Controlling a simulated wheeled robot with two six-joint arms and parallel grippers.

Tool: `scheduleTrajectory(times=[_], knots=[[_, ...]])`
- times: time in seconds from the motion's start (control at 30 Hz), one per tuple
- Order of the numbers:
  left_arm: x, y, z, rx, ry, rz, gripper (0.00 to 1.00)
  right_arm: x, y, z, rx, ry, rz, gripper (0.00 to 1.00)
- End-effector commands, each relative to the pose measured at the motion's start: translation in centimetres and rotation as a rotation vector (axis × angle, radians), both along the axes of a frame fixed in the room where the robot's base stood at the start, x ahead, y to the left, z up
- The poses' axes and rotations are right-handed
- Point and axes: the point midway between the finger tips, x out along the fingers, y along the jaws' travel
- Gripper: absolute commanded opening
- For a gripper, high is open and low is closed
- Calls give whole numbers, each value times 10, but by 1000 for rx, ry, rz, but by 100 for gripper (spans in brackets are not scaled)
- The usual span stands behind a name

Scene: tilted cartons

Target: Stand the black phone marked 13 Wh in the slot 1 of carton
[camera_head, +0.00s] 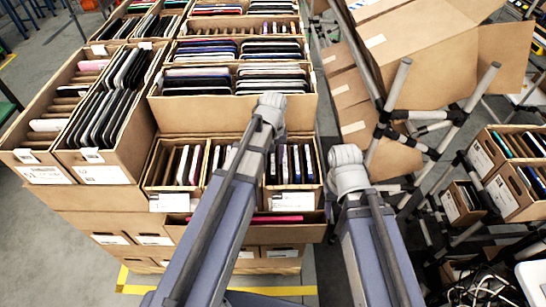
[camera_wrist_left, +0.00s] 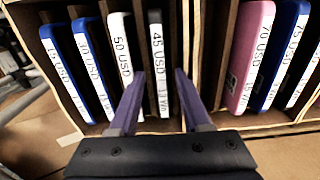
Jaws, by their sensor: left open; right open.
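The dark phone with a white edge label reading 45 USD and what looks like 13 Wh (camera_wrist_left: 159,62) stands in a carton slot in the left wrist view. My left gripper (camera_wrist_left: 160,95) is open, with one finger on each side of this phone's near end. Both fingers look apart from the phone, though contact is hard to judge. The carton (camera_wrist_left: 245,122) has thin upright dividers and other phones on either side. In the head view my arms cover part of the cartons and neither gripper shows. I cannot tell which slot is slot 1.
A white phone (camera_wrist_left: 122,50) stands just left, with blue phones (camera_wrist_left: 65,60) beyond it; a pink phone (camera_wrist_left: 250,55) is right, past empty slots. Stacked cartons (camera_head: 235,119) of devices fill the left and middle. A tipped metal rack (camera_head: 436,150) and large boxes (camera_head: 420,45) crowd the right.

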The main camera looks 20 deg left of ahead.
Motion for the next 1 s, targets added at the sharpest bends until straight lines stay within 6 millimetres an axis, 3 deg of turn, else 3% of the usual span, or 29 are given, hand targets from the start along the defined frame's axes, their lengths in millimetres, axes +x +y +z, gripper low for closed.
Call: scheduleTrajectory(times=[0.43,1.0], knots=[[0,2,11,4,1,1,53,0,0,11,0,0,0,50],[0,0,77,2,1,0,53,0,0,76,0,0,2,50]])
